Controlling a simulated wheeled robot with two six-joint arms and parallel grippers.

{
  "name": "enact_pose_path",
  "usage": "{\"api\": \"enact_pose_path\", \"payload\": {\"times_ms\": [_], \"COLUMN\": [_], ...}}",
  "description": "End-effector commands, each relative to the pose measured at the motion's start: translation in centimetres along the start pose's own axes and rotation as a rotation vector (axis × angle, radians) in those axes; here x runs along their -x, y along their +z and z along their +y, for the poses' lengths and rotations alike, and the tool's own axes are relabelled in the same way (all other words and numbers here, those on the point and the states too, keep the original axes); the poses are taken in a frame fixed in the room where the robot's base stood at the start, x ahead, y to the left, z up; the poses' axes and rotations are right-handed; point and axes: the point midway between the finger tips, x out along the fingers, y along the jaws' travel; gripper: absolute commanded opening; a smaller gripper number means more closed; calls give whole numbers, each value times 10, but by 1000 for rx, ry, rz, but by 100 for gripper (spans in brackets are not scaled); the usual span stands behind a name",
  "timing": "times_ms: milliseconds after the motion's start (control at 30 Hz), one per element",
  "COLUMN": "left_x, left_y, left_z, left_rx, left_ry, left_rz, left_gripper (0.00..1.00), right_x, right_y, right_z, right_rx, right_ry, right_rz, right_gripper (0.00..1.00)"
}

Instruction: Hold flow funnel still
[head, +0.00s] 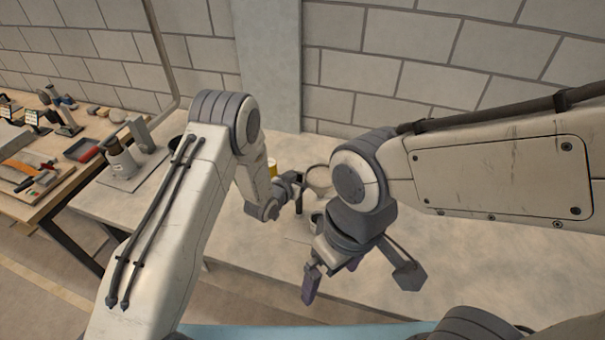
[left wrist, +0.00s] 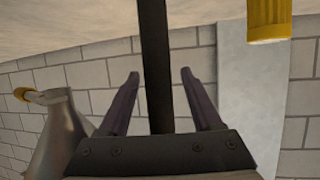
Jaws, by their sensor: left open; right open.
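A pale round bowl-like thing (head: 319,178), which may be the flow funnel, stands on the bench between my arms and is partly hidden by my right arm. A dark upright post (head: 299,200) stands beside it. My left gripper (head: 297,186) is at this post, its fingers mostly hidden in the head view. In the left wrist view its two purple fingers (left wrist: 160,84) are spread, with a dark post (left wrist: 154,60) showing between them; contact cannot be told. My right gripper (head: 331,277) is open and empty, pointing down over the bench front.
A small grey cup (head: 316,222) sits near the post. A yellow thing (head: 272,167) is behind my left arm; a yellow cylinder (left wrist: 268,20) and a grey tapered body (left wrist: 58,138) show in the left wrist view. A tool-covered wooden table (head: 62,190) is at left.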

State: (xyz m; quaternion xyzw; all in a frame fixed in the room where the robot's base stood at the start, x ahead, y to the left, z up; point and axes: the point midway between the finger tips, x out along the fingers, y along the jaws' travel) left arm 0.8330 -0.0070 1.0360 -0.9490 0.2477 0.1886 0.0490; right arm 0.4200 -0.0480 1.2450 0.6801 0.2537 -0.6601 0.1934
Motion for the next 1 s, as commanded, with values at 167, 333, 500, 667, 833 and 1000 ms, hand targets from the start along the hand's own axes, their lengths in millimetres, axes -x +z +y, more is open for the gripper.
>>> {"api": "enact_pose_path", "payload": {"times_ms": [167, 333, 500, 667, 833, 1000], "left_x": [-1, -1, -1, -1, -1, -1], "left_y": [0, 0, 0, 0, 0, 0], "left_z": [0, 0, 0, 0, 0, 0], "left_rx": [0, 0, 0, 0, 0, 0], "left_ry": [0, 0, 0, 0, 0, 0], "left_rz": [-1, -1, 0, 0, 0, 0], "left_gripper": [66, 39, 0, 0, 0, 0], "right_x": [0, 0, 0, 0, 0, 0], "right_y": [0, 0, 0, 0, 0, 0], "right_z": [0, 0, 0, 0, 0, 0], "right_rx": [0, 0, 0, 0, 0, 0], "right_ry": [0, 0, 0, 0, 0, 0], "right_rz": [0, 0, 0, 0, 0, 0], "right_gripper": [100, 100, 100, 100, 100, 100]}}
